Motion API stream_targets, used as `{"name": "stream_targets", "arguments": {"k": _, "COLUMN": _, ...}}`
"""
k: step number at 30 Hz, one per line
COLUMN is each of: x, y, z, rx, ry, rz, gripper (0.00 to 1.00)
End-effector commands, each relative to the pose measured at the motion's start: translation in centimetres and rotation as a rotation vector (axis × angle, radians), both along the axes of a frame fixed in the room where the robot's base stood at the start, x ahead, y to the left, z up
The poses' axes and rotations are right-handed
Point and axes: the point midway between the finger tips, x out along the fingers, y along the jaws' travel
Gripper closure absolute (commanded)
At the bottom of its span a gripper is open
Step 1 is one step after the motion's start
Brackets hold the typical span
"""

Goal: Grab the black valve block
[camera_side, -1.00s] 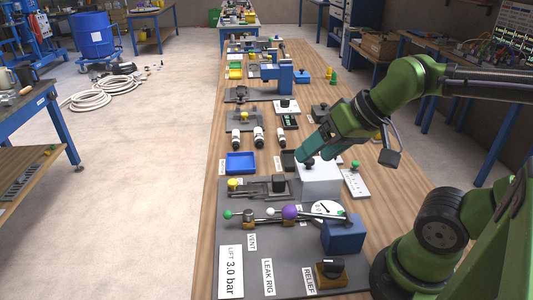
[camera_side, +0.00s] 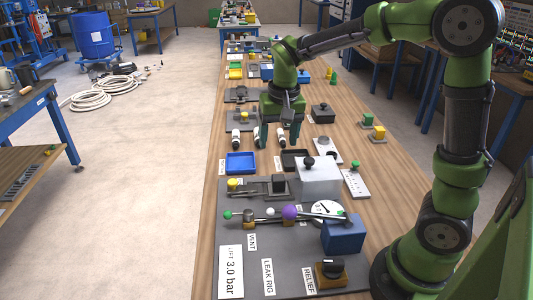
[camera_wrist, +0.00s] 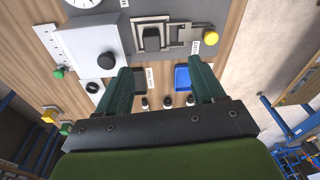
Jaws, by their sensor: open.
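I cannot tell which of two black blocks is the valve block. One black block (camera_side: 279,183) sits in a grey slotted fixture (camera_side: 250,190), left of the white box; it also shows top centre in the wrist view (camera_wrist: 152,39). A dark block with a knob (camera_side: 322,112) stands farther back, right of my gripper in the side view. My gripper (camera_side: 276,138) points down around the small bottles, with its green fingers apart. In the wrist view my gripper (camera_wrist: 163,72) has nothing between its fingertips; the slotted fixture's block shows beyond them.
A white box with a black knob (camera_side: 318,178) stands near the fixture. A blue tray (camera_side: 240,163) and a black tray (camera_side: 294,160) lie between it and several small bottles (camera_side: 236,137). The grey rig board (camera_side: 225,215) holds a gauge and rods. Bare wood lies right of the rig.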

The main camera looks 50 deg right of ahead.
Motion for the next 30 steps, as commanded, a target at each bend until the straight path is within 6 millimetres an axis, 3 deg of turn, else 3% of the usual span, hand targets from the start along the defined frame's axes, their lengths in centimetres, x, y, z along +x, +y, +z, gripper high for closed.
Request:
{"name": "stream_targets", "arguments": {"k": 3, "x": 1.6, "y": -1.3, "z": 0.4, "rx": -0.037, "ry": 0.021, "rz": -0.08, "gripper": 0.32}}
{"name": "stream_targets", "arguments": {"k": 5, "x": 1.7, "y": -1.5, "z": 0.9, "rx": -0.042, "ry": 0.018, "rz": -0.113, "gripper": 0.32}}
{"name": "stream_targets", "arguments": {"k": 7, "x": 1.4, "y": -1.5, "z": 0.2, "rx": -0.039, "ry": 0.031, "rz": -0.134, "gripper": 0.32}}
{"name": "stream_targets", "arguments": {"k": 21, "x": 2.0, "y": -2.3, "z": -9.0, "rx": -0.037, "ry": 0.031, "rz": -0.134, "gripper": 0.32}}
{"name": "stream_targets", "arguments": {"k": 30, "x": 2.1, "y": -2.5, "z": -11.4, "rx": -0.036, "ry": 0.029, "rz": -0.133, "gripper": 0.32}}
